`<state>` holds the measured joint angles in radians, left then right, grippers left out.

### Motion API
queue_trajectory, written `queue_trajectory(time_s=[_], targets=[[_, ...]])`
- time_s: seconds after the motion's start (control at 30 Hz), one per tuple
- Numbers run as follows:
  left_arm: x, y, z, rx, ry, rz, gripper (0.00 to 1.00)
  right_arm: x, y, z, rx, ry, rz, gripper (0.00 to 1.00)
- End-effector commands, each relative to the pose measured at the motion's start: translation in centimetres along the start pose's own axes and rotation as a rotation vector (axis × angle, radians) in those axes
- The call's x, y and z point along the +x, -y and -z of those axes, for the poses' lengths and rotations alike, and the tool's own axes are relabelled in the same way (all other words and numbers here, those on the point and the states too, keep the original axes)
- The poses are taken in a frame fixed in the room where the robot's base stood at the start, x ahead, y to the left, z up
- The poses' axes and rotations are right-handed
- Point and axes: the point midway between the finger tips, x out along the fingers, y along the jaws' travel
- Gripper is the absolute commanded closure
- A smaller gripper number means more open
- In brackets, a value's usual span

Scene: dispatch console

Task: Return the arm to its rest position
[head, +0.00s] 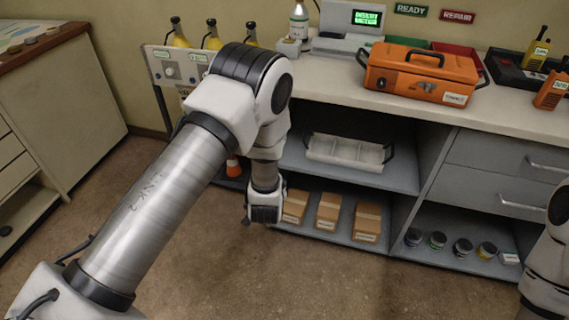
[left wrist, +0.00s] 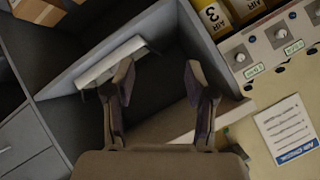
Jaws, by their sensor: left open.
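My left arm (head: 150,205) reaches in from the left in the head view, bends at a raised elbow, and its forearm hangs down in front of the shelves. The wrist end shows near the lower shelf, but the fingers cannot be made out there. In the left wrist view my left gripper (left wrist: 160,78) is open, its two dark fingers apart with nothing between them. Beyond the fingers are a dark shelf space and the white tray. Part of my right arm (head: 549,265) shows at the right edge of the head view; its gripper is out of view.
An orange toolbox (head: 420,75) stands on the counter. A white tray (head: 345,153) lies on the upper shelf; cardboard boxes (head: 328,212) and several jars (head: 463,248) sit below. A panel with knobs (left wrist: 275,45) and a paper sheet (left wrist: 287,130) are near. The floor in front is clear.

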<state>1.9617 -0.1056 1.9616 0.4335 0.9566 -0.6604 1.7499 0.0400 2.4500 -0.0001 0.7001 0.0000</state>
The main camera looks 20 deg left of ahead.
Motion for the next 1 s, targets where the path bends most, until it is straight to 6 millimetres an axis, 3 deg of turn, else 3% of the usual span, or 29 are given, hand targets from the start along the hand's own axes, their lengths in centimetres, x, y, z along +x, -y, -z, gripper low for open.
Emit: queue_trajectory(time_s=[0.2, 0.27, 0.33, 0.43, 0.5, 0.63, 0.73, 1.0], targets=[[-0.3, 0.0, -0.8, 0.001, 0.023, -0.008, 0.45, -0.8, 0.0, 0.0, 0.000, 0.000, 0.000, 1.00], [-0.8, -0.1, -2.9, 0.002, 0.068, -0.022, 0.45, -1.6, 0.0, 0.0, 0.000, 0.000, 0.000, 1.00], [-2.5, -0.9, -6.6, 0.026, 0.146, -0.073, 0.45, -2.5, 0.0, 0.0, 0.000, 0.000, 0.000, 1.00], [-6.9, -3.0, -13.4, 0.019, 0.304, -0.205, 0.45, -3.8, 0.0, 0.0, 0.000, 0.000, 0.000, 1.00], [-11.2, -4.7, -17.9, -0.027, 0.435, -0.310, 0.45, -4.4, 0.0, 0.0, 0.000, 0.000, 0.000, 1.00], [-19.4, -7.0, -23.4, -0.157, 0.670, -0.460, 0.45, -4.8, 0.0, 0.0, 0.000, 0.000, 0.000, 1.00], [-23.7, -8.1, -25.2, -0.263, 0.808, -0.515, 0.45, -4.5, 0.0, 0.0, 0.000, 0.000, 0.000, 1.00], [-24.0, -8.4, -25.3, -0.357, 0.855, -0.489, 0.45, -4.5, 0.0, 0.0, 0.000, 0.000, 0.000, 1.00]])
